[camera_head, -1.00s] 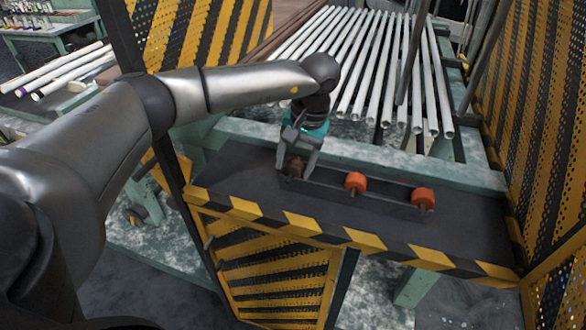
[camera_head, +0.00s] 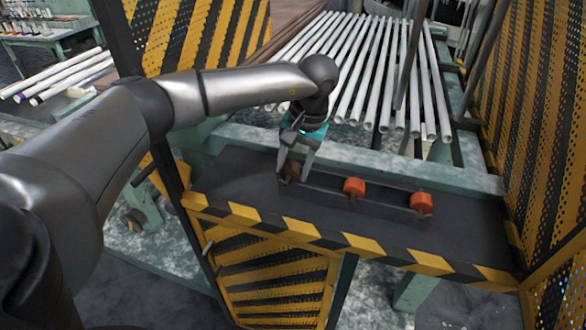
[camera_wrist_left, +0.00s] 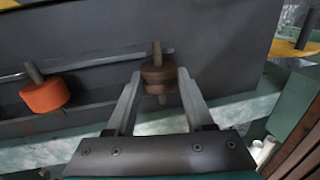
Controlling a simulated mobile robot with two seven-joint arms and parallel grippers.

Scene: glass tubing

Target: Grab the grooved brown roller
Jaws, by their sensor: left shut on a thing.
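The grooved brown roller (camera_wrist_left: 158,79) sits between the two fingers of my left gripper (camera_wrist_left: 159,88) in the left wrist view, with its pale shaft ends sticking out past it. In the head view the brown roller (camera_head: 292,171) is partly hidden by my left gripper (camera_head: 294,166), at the left end of a dark rack (camera_head: 330,184) on the dark shelf. The fingers are shut on the roller. I cannot tell whether the roller has left the rack. My right gripper is not in view.
Two orange rollers (camera_head: 354,187) (camera_head: 421,203) sit in the rack to the right; one also shows in the left wrist view (camera_wrist_left: 45,95). A yellow-black striped edge (camera_head: 340,240) fronts the shelf. White glass tubes (camera_head: 370,75) lie behind. Striped perforated guards (camera_head: 545,120) stand at the sides.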

